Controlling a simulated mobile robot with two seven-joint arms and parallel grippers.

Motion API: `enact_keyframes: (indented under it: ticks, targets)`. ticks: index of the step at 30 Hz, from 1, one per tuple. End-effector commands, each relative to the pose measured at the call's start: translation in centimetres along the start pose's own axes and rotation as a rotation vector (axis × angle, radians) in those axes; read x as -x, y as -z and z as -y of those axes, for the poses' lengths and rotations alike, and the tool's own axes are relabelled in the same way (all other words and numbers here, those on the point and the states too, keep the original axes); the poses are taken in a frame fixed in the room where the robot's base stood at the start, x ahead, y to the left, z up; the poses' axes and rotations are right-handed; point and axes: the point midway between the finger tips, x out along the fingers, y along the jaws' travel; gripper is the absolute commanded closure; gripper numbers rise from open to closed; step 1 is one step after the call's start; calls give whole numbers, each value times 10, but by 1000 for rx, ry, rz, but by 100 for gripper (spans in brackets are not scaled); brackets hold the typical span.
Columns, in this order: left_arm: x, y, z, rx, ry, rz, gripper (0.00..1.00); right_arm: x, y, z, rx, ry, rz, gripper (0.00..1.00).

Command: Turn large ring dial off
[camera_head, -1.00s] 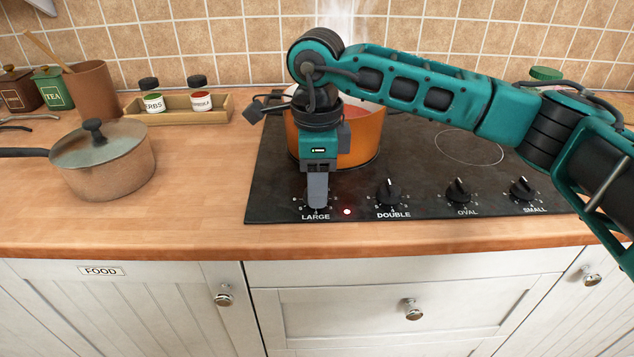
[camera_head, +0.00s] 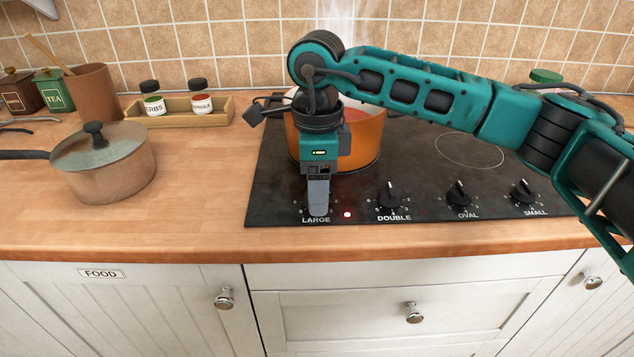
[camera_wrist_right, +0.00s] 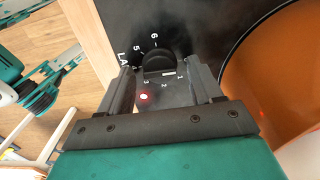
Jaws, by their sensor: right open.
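The large ring dial, a black knob (camera_wrist_right: 157,60), shows in the right wrist view with numbers around it. A short white mark shows at its near edge, between the 1 and the 2. My right gripper (camera_wrist_right: 163,72) is open, with one finger on each side of the dial. I cannot tell whether either finger touches it. In the head view my right gripper (camera_head: 318,212) points down over the LARGE label and hides most of the dial. A red light (camera_head: 347,214) is lit beside it, and the light also shows in the right wrist view (camera_wrist_right: 144,97). My left gripper is not in the head view.
An orange pot (camera_head: 362,140) stands on the black hob (camera_head: 420,160) just behind my right gripper, with steam above. The DOUBLE (camera_head: 389,196), OVAL (camera_head: 459,194) and SMALL (camera_head: 523,191) dials are to the right. A lidded pan (camera_head: 105,175) stands on the worktop at left.

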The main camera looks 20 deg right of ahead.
Motion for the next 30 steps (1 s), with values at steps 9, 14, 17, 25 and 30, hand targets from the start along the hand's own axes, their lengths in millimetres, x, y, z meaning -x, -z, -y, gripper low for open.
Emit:
enact_keyframes:
  ticks: [9,14,17,25,30]
  targets:
    - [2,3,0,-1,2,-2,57,55,0,1,-1,5,4,35]
    - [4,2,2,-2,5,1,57,90,-1,1,0,4,3,35]
    - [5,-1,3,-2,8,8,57,107,-1,0,1,3,3,35]
    - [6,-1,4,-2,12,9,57,128,0,0,0,1,1,35]
    - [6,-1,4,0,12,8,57,129,0,0,1,1,1,35]
